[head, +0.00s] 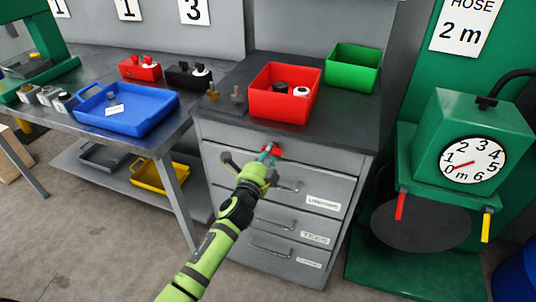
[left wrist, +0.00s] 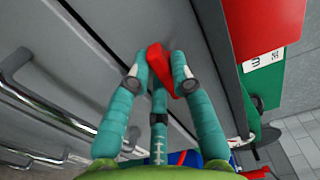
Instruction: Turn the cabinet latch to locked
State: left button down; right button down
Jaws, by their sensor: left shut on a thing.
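The cabinet latch is a small red handle (head: 277,150) on the top front of the grey drawer cabinet (head: 226,130). My left gripper (head: 267,157) reaches it from the front, and its teal fingers are shut on it. In the left wrist view the red latch (left wrist: 155,60) sits between the fingers of my left gripper (left wrist: 160,72), slanted in the picture. The fingers hide part of the latch, and I cannot read any lock marking. My right gripper is not in view.
Drawer handles (head: 271,252) stick out below the latch. A red bin (head: 262,103) and a green bin (head: 352,82) stand on the cabinet top. A blue tray (head: 160,120) is on the bench to the left. A green hose machine (head: 455,135) stands to the right.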

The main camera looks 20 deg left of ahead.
pick_arm(q)
jog(key=shift+f+n, duration=0.1)
jog(key=shift+n, duration=0.3)
jog(key=c, duration=1.1)
grip_release()
jog(key=s, duration=1.2)
jog(key=shift+a, duration=0.2)
